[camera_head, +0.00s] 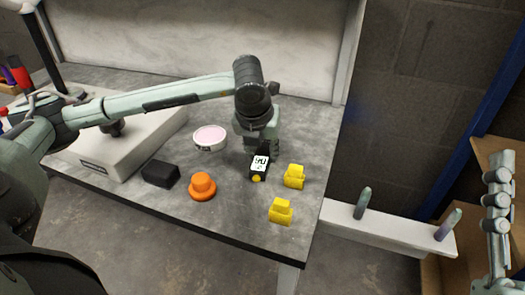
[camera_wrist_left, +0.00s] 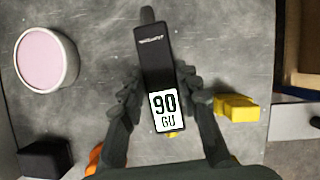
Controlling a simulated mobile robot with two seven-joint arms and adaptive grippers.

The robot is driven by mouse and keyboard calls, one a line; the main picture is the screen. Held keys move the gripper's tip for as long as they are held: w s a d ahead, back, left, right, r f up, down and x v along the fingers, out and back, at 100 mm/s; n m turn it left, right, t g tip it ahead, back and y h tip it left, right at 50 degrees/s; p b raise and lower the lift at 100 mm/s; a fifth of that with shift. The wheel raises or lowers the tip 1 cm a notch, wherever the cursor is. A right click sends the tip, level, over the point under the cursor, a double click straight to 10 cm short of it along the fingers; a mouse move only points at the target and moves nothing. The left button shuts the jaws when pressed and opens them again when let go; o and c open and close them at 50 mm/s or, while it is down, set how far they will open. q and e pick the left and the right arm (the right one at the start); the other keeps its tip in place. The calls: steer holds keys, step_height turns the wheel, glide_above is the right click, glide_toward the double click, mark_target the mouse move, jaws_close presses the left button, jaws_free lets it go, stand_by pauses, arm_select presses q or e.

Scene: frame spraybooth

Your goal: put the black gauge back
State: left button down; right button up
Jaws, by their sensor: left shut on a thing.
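The black gauge (camera_head: 258,170) is a slim dark block with a white display and a yellow button at its near end. In the left wrist view the gauge (camera_wrist_left: 155,60) lies between the fingers, with its display reading 90 GU. My left gripper (camera_head: 257,150) is shut on the gauge from above, over the right part of the grey table. I cannot tell whether the gauge touches the table. My right arm stands at the right edge; its gripper (camera_head: 498,168) is too unclear to read.
Two yellow pieces (camera_head: 294,176) (camera_head: 281,211) lie close right of the gauge. An orange knobbed piece (camera_head: 202,187), a black block (camera_head: 160,173) and a round pink-topped tin (camera_head: 209,138) stand to its left. A white machine base (camera_head: 110,150) fills the table's left.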

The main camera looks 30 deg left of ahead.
arm_select(q)
steer(key=shift+f+b, duration=0.65)
steer(key=shift+b, duration=0.05)
steer(key=c, duration=1)
jaws_free()
steer(key=shift+r, duration=0.1)
steer(key=v, duration=1.2)
